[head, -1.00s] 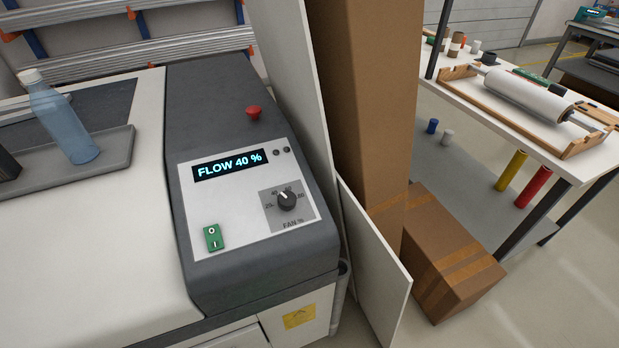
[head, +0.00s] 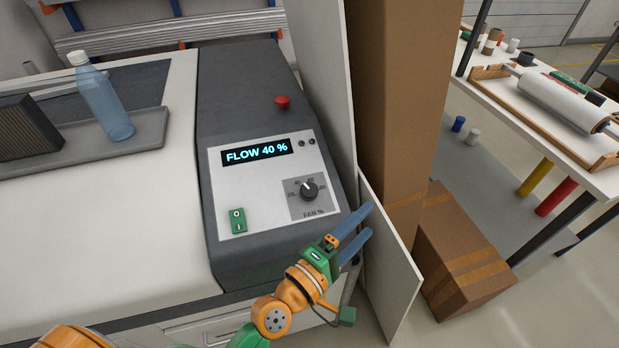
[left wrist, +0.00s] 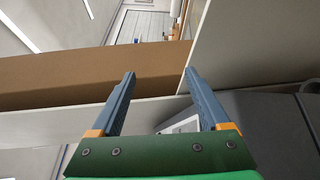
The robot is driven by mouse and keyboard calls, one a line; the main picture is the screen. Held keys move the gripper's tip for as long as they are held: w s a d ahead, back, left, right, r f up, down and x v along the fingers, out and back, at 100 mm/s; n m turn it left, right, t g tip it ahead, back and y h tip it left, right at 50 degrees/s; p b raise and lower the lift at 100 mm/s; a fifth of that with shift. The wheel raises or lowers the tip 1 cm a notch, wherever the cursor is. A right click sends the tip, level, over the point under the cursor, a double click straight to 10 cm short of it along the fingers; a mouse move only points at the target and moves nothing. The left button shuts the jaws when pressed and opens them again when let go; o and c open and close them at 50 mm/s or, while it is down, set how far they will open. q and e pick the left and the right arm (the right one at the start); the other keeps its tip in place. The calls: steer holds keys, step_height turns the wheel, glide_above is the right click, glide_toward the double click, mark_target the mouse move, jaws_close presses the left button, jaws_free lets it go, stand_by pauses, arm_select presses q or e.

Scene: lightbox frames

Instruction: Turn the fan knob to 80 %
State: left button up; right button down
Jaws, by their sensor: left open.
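The black fan knob (head: 309,191) sits on the white control panel (head: 262,215), on a square grey plate marked 20, 40, 60 and 80. Its white pointer mark tilts up and left, near the 40. The display (head: 257,152) above reads "FLOW 40 %". My left gripper (head: 362,220) is open and empty, below and to the right of the knob and apart from it. In the left wrist view its two fingers (left wrist: 156,80) are spread with nothing between them; the knob is not visible there. My right gripper is not in view.
A red button (head: 282,102) is above the panel and a green switch (head: 237,221) at its lower left. A white upright board (head: 328,80) and tall cardboard box (head: 400,100) stand close on the right. A bottle (head: 104,100) stands on a tray at left.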

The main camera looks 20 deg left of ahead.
mark_target(309, 183)
arm_select(q)
steer(key=w+a+n+t+y, duration=0.1)
steer(key=a+n+y, duration=0.1)
steer(key=n, duration=0.3)
steer(key=w+a+r+n+t+y, duration=0.1)
steer(key=a+n+y, duration=0.1)
steer(key=n, duration=0.3)
steer(key=w+a+n+t+y, duration=0.1)
steer(key=a+n+y, duration=0.1)
steer(key=n+y, duration=0.2)
steer(key=shift+w+r+n+t, duration=0.3)
steer(key=shift+w+n, duration=0.05)
steer(key=shift+n, duration=0.25)
steer(key=a+f+n+g+y, duration=0.1)
steer(key=n+y, duration=0.1)
steer(key=n, duration=0.1)
steer(key=a+f+n+g+y, duration=0.1)
steer(key=a+n+y, duration=0.1)
steer(key=n, duration=0.1)
steer(key=a+f+n+y, duration=0.2)
steer(key=n, duration=0.1)
steer(key=shift+w+g, duration=0.25)
steer(key=shift+g, duration=0.15)
steer(key=p+x, duration=0.1)
steer(key=x, duration=0.5)
steer(key=shift+w+a+f, duration=0.15)
steer(key=shift+w, duration=0.2)
steer(key=shift+s, duration=0.1)
steer(key=shift+c, duration=0.6)
jaws_close()
